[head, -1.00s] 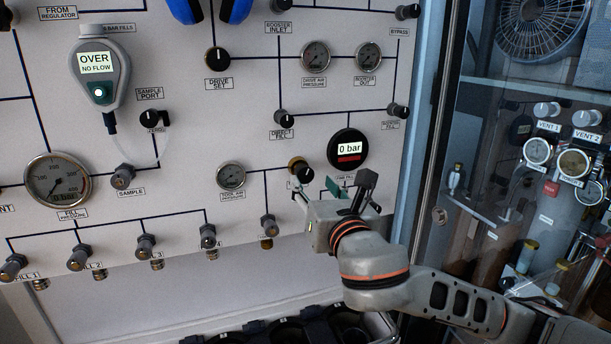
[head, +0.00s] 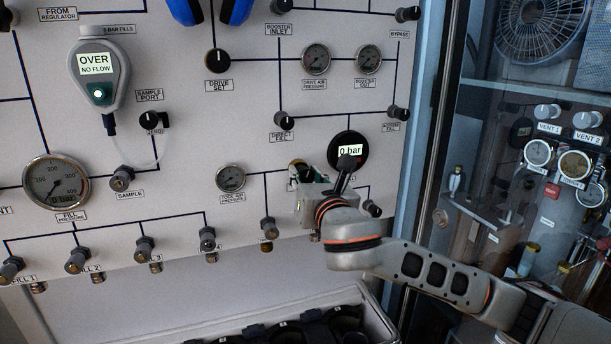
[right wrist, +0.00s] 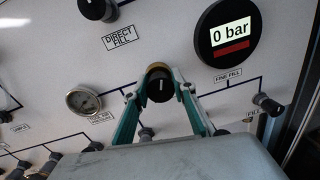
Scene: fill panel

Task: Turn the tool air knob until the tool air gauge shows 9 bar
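The tool air knob (right wrist: 160,86) is black with a white mark pointing about straight up and a brass collar. In the head view its brass part (head: 296,168) shows just behind my right gripper (head: 302,178). In the right wrist view the green fingers of my right gripper (right wrist: 160,88) stand on either side of the knob, with slight gaps; whether they touch it is hard to tell. The small round tool air gauge (head: 230,177) is left of the knob and also shows in the right wrist view (right wrist: 84,101). Its needle is too small to read. My left gripper is out of view.
A round digital gauge (head: 349,151) reading 0 bar sits just above right of the gripper. The direct fill knob (head: 284,118) is above. A row of fittings, including one (head: 268,229), lies below. A clear-fronted cabinet (head: 530,180) stands at the right.

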